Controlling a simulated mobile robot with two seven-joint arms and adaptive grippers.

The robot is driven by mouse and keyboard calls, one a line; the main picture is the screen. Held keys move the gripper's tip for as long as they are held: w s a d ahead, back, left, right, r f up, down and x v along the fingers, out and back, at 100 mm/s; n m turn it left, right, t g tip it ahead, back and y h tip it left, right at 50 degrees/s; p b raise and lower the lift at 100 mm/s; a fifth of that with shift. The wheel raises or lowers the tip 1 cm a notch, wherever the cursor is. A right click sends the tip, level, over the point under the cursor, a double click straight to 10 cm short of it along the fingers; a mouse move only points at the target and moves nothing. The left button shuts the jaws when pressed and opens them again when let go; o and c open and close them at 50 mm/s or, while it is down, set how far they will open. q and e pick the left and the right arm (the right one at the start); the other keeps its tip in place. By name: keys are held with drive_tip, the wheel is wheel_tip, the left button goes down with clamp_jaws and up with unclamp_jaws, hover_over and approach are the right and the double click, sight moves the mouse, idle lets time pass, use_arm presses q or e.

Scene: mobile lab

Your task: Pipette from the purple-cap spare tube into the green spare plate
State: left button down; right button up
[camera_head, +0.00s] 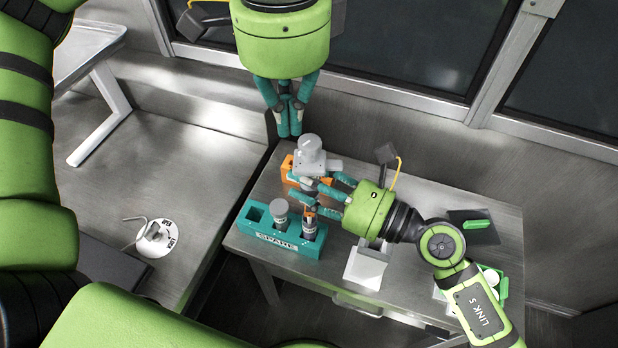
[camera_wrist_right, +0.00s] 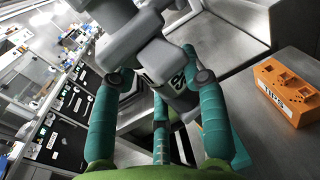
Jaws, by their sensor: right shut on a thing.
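My right gripper (camera_head: 318,190) is shut on a grey pipette (camera_head: 311,155), above the back of the teal SPARE rack (camera_head: 262,248). The right wrist view shows the pipette (camera_wrist_right: 150,62) between the teal fingers; its tip is hidden. The rack holds a grey-topped tube (camera_head: 280,212) and a darker tube (camera_head: 308,228) to its right, partly under the gripper. I cannot make out a purple cap. My left gripper (camera_head: 290,118) hangs above the pipette with its fingers together, seemingly empty. A green plate-like piece (camera_head: 477,224) lies on a dark pad at the table's right.
An orange rack (camera_head: 288,172) stands behind the pipette and also shows in the right wrist view (camera_wrist_right: 288,95). A white stand (camera_head: 364,270) is at the front of the table. A green-edged tray (camera_head: 503,283) is partly behind my right arm. A round white-based item (camera_head: 156,238) sits on the left counter.

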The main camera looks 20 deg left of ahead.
sight(309, 145)
use_arm(q)
drive_tip(key=s+a, duration=0.3)
drive_tip(key=s, duration=0.5)
drive_tip(key=shift+s, duration=0.3)
drive_tip(key=shift+r, duration=0.1)
use_arm(e)
drive_tip(key=shift+r, duration=0.15)
